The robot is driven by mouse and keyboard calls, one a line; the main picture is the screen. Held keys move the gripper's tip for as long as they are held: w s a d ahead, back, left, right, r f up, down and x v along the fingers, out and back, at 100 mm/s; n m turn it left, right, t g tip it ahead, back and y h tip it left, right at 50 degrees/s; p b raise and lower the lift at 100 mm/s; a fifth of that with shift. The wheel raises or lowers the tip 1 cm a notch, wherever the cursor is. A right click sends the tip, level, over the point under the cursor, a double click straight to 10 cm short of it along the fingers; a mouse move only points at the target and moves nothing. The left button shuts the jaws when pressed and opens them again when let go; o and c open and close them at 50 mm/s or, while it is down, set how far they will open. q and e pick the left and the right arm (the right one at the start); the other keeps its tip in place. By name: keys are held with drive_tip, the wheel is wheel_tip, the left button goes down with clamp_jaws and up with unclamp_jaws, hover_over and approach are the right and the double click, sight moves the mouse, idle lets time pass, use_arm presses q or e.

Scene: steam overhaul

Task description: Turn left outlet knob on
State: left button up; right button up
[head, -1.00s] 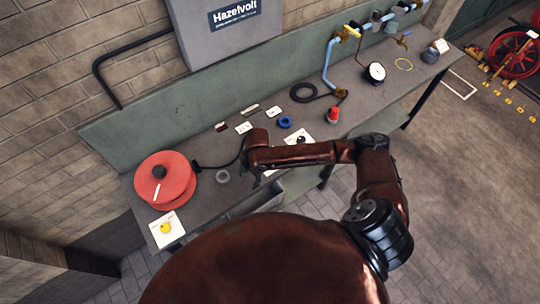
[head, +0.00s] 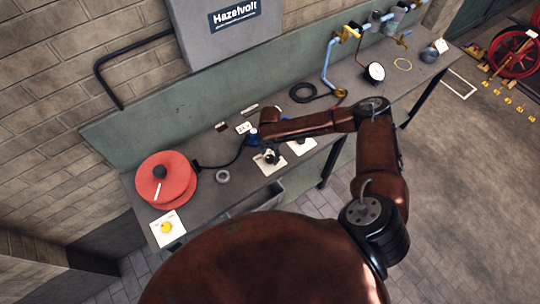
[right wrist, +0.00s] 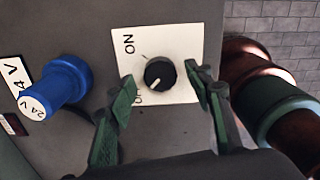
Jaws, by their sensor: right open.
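A black round knob (right wrist: 160,73) with a white pointer line sits on a white plate (right wrist: 185,40). The plate reads ON at its upper left; a second label at its lower left is partly covered. The pointer aims toward the lower left, near the covered label. In the head view the knob (head: 271,156) is on the bench front, left of a second white plate (head: 303,147). My right gripper (right wrist: 161,78) is open, with its green fingers on either side of the knob; I cannot tell whether they touch it. My left gripper is not in view.
A blue 24 V plug (right wrist: 62,86) stands close to the left of the fingers. A red reel (head: 166,180) and a plate with a yellow knob (head: 167,228) are at the bench's left end. A grey ring (head: 222,176) lies between. A gauge (head: 375,72) stands farther right.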

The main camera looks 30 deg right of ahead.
drive_tip(key=shift+f, duration=0.35)
drive_tip(key=shift+c, duration=0.4)
drive_tip(key=c, duration=1.1)
